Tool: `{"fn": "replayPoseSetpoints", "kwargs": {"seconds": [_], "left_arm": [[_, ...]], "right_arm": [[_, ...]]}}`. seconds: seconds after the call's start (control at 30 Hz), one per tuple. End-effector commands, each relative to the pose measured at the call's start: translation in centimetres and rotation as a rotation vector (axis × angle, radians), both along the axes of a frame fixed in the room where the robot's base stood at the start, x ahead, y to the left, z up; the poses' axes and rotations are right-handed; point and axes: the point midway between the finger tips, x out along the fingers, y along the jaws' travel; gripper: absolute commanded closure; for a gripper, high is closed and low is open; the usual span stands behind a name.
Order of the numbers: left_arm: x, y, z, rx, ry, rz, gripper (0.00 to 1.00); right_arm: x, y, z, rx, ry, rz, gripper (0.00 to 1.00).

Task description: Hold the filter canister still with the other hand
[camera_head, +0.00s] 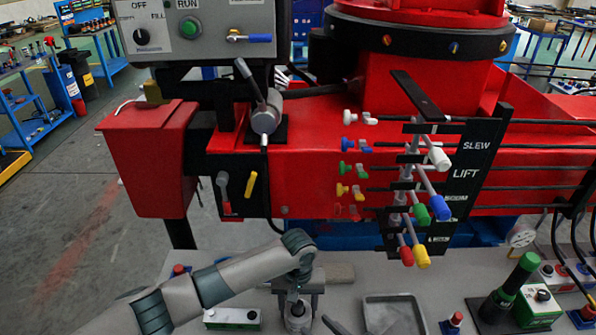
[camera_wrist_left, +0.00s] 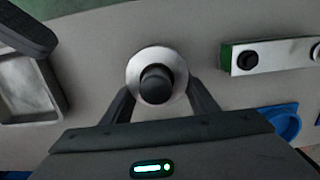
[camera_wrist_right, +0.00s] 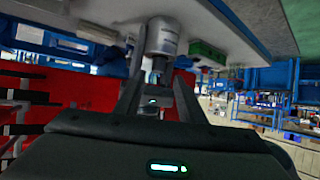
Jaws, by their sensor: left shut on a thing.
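The filter canister (camera_head: 298,320) is a silver cylinder with a black knob on top, standing upright on the grey bench top. It shows from above in the left wrist view (camera_wrist_left: 156,77). My left gripper (camera_head: 297,303) comes down over it, shut with one finger on each side. In the right wrist view the canister (camera_wrist_right: 162,38) appears upside down beyond my right gripper (camera_wrist_right: 158,82). The right gripper's fingers are spread apart and do not touch it. A dark fingertip, probably the right gripper's, shows at the head view's bottom edge, right of the canister.
A grey metal tray (camera_head: 392,316) lies to the right of the canister. A green-and-white box (camera_head: 232,318) lies to its left.

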Motion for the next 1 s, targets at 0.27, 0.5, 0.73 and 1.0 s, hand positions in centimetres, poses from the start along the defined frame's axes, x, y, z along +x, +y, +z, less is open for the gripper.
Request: {"fn": "replayPoseSetpoints", "kwargs": {"seconds": [0.27,0.5,0.73,1.0], "left_arm": [[0.0,0.0,0.0,0.000,0.000,0.000,0.77],[0.0,0.0,0.0,0.000,0.000,0.000,0.77],[0.0,0.0,0.0,0.000,0.000,0.000,0.77],[0.0,0.0,0.0,0.000,0.000,0.000,0.77]], "right_arm": [[0.2,0.0,0.5,0.012,-0.008,-0.013,0.64],[0.3,0.1,0.4,0.012,-0.007,-0.013,0.64],[1.2,0.5,-0.1,0.012,-0.007,-0.013,0.64],[3.4,1.8,-1.4,0.012,-0.007,-0.013,0.64]]}}
